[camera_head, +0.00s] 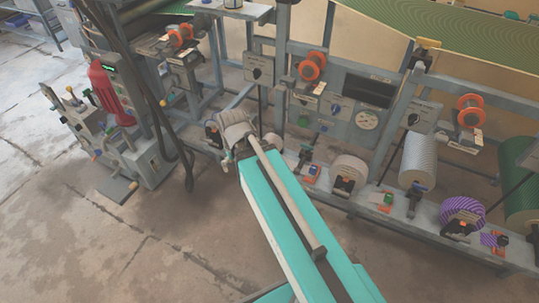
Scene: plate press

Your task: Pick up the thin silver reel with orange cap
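No reel here can be clearly picked out as the thin silver one with an orange cap. Orange-rimmed reels sit on the rack: one at upper centre (312,66), one at right (470,110) and one at upper left (180,36). Their cores are too small to judge. A tall silver-grey reel (417,160) stands on the lower shelf, with a shorter pale reel (350,172) left of it; no orange cap is clear on either. My teal and grey arm reaches from the bottom towards the rack. My gripper's fingers cannot be made out.
A purple striped reel (462,212) and a dark green roll (522,180) stand at lower right. The rack has grey posts, a dark panel (368,91) and a gauge (367,121). A machine with a red part (110,92) stands left. The floor at lower left is clear.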

